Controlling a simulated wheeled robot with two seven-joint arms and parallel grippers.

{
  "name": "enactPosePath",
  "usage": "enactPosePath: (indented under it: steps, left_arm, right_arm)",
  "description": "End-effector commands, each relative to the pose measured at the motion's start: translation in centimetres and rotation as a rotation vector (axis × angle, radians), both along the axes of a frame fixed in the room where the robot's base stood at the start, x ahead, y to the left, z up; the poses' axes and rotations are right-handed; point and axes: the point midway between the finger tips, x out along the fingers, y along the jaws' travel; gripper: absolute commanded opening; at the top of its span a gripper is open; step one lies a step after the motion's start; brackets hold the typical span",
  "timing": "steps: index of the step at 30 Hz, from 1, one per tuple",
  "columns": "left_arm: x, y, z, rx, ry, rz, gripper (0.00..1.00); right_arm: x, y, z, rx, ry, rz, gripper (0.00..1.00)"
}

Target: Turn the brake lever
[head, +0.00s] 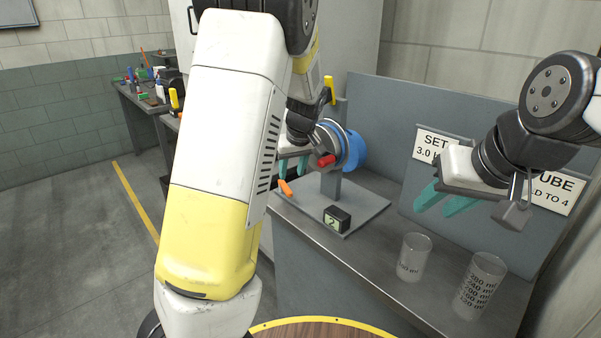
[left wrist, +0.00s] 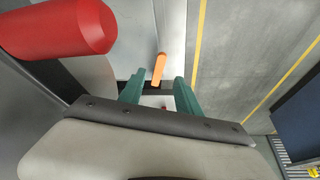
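An orange lever (head: 285,187) sticks out at the left edge of the bench, below my left gripper (head: 293,163). In the left wrist view the orange lever (left wrist: 159,68) appears beyond the gap between the teal fingers (left wrist: 158,94), which are apart with nothing held. Contact with the lever cannot be seen. A red handle (head: 326,161) sits on the front of the blue wheel (head: 352,150); it also looms large at the upper left of the left wrist view (left wrist: 70,25). My right gripper (head: 446,200) is open and empty in front of the back panel.
A small black display (head: 337,219) reading 2 stands on the grey base plate (head: 365,209). Two clear measuring cups (head: 413,258) (head: 480,286) stand on the bench to the right. Signs hang on the back panel (head: 385,115). A cluttered workbench (head: 143,103) is far left.

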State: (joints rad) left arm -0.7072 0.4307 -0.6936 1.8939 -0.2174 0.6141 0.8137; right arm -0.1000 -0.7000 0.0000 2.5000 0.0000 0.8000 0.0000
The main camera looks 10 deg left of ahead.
Motion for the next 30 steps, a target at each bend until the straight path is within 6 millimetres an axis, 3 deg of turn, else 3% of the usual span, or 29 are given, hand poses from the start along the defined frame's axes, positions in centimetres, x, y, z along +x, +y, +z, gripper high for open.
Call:
enactPosePath:
  steps: [7,11,14,22,30]
  left_arm:
    - [0.0,0.0,0.1,0.000,0.000,0.001,0.40]
    - [-0.2,0.4,-0.1,-0.011,0.006,0.020,0.16]
    - [-0.8,1.7,-1.1,-0.062,0.033,0.100,0.00]
    - [-4.2,6.7,-4.9,-0.405,0.175,0.565,0.00]
    - [-5.7,10.3,-4.9,-0.838,0.266,1.021,0.00]
  right_arm:
    - [0.0,0.0,0.0,0.000,0.000,0.000,0.36]
    - [0.0,0.0,0.0,0.000,0.000,0.000,0.36]
    - [0.0,0.0,0.0,0.000,0.000,0.000,0.36]
    - [0.0,0.0,0.0,0.000,0.000,0.000,0.36]
    - [0.0,0.0,0.0,0.000,0.000,0.000,0.36]
